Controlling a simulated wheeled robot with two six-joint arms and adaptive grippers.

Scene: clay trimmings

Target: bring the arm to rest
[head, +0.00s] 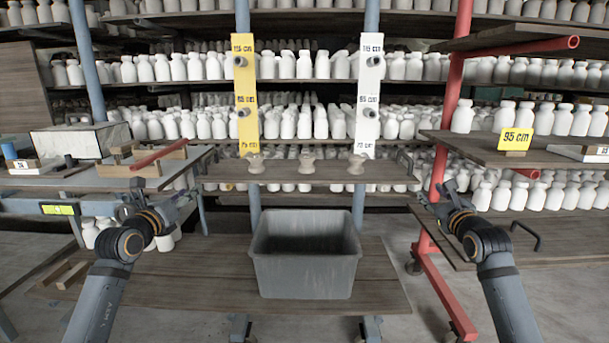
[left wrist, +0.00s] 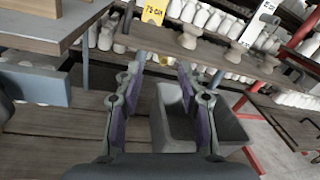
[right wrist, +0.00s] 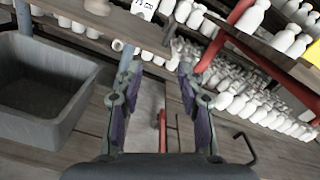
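My left gripper (left wrist: 158,85) is open with nothing between its fingers in the left wrist view. In the head view my left arm comes in from the left, and its gripper (head: 132,200) is beside the left table. My right gripper (right wrist: 158,85) is also open and empty in the right wrist view. In the head view the right gripper (head: 440,194) is by the red post, left of the right-hand shelf. Both grippers are apart from the grey bin (head: 307,279), which stands between the arms on the low wooden bench (head: 380,292).
Small clay pieces (head: 307,163) stand on a narrow shelf behind the bin, below a yellow strip (head: 246,90) and a white strip (head: 369,90). A red post (head: 452,120) and red tubes are near my right arm. A red bar (head: 158,155) lies at the left table. White bottles fill the racks.

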